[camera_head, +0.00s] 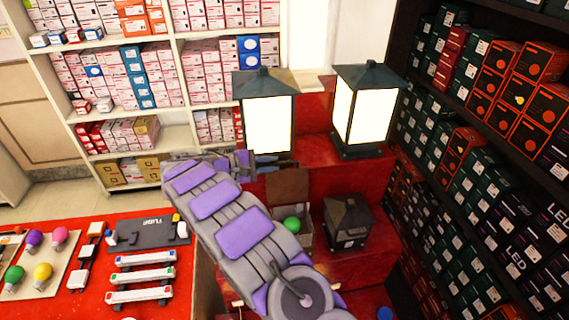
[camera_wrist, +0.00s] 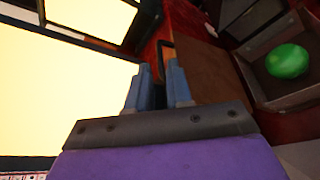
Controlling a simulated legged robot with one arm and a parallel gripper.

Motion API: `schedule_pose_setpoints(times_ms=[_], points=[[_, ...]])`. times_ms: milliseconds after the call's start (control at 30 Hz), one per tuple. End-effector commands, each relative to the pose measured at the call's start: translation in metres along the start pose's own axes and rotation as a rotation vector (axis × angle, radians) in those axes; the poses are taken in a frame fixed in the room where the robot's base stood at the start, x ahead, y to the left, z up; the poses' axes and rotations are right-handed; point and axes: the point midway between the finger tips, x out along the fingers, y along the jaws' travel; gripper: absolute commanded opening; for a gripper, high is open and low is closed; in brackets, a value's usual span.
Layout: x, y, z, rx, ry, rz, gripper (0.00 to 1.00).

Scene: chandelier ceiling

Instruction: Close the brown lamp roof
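A brown roof panel (camera_head: 288,187) stands raised at the back edge of a small open grey box lamp (camera_head: 307,240). A green ball (camera_head: 292,224) sits inside the box. In the wrist view the brown panel (camera_wrist: 198,75) lies just right of the fingers, with a thin dark handle at its left edge, and the green ball (camera_wrist: 288,61) is farther right. My gripper (camera_head: 266,160) is beside the panel's upper left in the head view. Its two blue-grey fingers (camera_wrist: 158,72) are apart with a narrow empty gap, near the handle; contact cannot be told.
Two lit lanterns (camera_head: 267,123) (camera_head: 364,112) stand on the red stepped display behind the box. A dark lantern (camera_head: 348,222) stands close on its right. Full shelves (camera_head: 490,150) rise at the right. A red table (camera_head: 75,290) with bulbs and tubes is at the left.

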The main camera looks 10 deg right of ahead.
Motion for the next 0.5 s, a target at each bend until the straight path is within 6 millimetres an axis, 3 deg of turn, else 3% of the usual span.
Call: schedule_pose_setpoints(times_ms=[200, 500], points=[[0.037, -0.001, 0.001, -0.002, -0.005, -0.002, 0.20], [0.054, 0.000, 0.000, 0.000, -0.001, 0.001, 0.20]])
